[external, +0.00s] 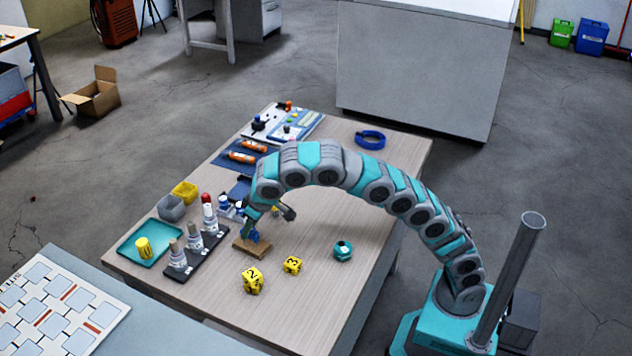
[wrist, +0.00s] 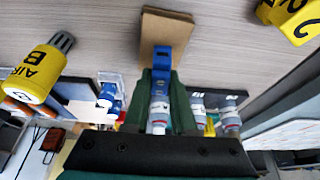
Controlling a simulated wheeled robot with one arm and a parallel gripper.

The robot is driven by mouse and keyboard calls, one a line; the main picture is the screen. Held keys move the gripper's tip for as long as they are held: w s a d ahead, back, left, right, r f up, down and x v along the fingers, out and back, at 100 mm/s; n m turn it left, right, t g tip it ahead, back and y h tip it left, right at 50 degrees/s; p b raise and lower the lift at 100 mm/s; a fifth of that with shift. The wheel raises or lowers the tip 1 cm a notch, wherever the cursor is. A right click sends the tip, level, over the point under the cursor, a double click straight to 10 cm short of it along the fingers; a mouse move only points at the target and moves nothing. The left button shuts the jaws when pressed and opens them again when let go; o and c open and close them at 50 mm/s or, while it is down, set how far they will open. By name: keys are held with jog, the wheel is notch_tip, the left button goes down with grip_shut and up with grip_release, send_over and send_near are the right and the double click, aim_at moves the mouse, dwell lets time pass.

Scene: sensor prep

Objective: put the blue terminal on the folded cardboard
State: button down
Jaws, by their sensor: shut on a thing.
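The blue terminal (wrist: 161,62) is held between the fingers of my gripper (wrist: 168,105) in the wrist view, its blue end pointing away from the palm. In the external view my gripper (external: 256,226) points down over the folded cardboard (external: 247,248), with the blue terminal (external: 254,238) just at the cardboard's top. The folded cardboard is a small brown slab on the table; it also shows in the wrist view (wrist: 165,27), partly behind the terminal. I cannot tell whether the terminal touches it.
A dark rack with several sensors (external: 185,268) and a teal tray (external: 130,253) with a yellow cylinder (external: 143,248) stand to the left.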

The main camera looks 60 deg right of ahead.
jog(key=shift+f, duration=0.6)
jog(key=shift+f, duration=0.2)
jog(key=c, duration=0.7)
grip_release()
jog(key=shift+c, duration=0.2)
jog(key=p+v, duration=0.3)
jog(key=v, duration=0.9)
jog(key=shift+r, duration=0.2)
jog(key=shift+s, duration=0.1)
